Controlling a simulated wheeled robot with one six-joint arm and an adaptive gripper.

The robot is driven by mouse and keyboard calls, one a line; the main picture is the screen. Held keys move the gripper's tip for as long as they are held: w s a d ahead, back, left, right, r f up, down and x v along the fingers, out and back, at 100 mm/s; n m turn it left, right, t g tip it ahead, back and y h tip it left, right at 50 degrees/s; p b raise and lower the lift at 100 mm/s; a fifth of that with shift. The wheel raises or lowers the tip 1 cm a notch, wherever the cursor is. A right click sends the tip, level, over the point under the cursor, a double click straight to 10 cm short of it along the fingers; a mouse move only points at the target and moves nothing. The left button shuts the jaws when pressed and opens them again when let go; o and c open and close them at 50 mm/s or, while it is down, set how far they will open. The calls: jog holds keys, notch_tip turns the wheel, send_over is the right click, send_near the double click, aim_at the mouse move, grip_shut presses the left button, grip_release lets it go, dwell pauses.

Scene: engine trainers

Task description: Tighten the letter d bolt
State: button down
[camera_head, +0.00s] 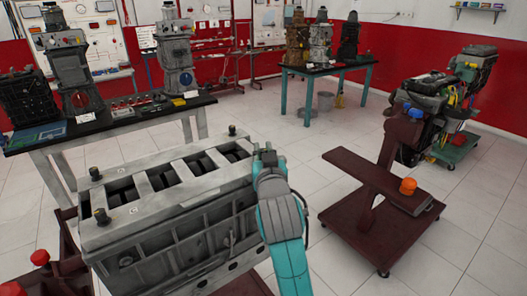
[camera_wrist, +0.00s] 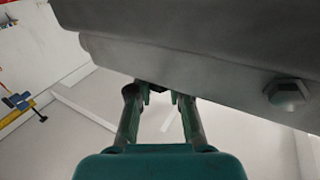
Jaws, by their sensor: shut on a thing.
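A grey engine block (camera_head: 180,225) stands in the front of the head view. Black-headed bolts stand on its top, at the near left corner (camera_head: 101,216), the far left corner (camera_head: 95,173) and the far right end (camera_head: 232,130). A small letter plate that seems to read C lies by the near left bolt. My gripper (camera_head: 268,152) is at the right corner of the block and hides the bolt there; no letter d shows. In the wrist view the fingers of my gripper (camera_wrist: 160,92) are closed on a small dark bolt, mostly hidden under the block's edge.
A hex bolt head (camera_wrist: 286,92) sticks out of the block's side in the wrist view. A dark red stand (camera_head: 375,180) with an orange knob is at the right. A bench (camera_head: 130,115) with engines stands behind the block. Open floor lies between them.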

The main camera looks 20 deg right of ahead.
jog(key=shift+m+g+h, duration=0.5)
jog(key=shift+m+h, duration=0.6)
jog(key=shift+h, duration=0.8)
jog(key=c, duration=1.1)
grip_release()
jog(key=shift+o, duration=0.2)
jog(key=v, duration=1.2)
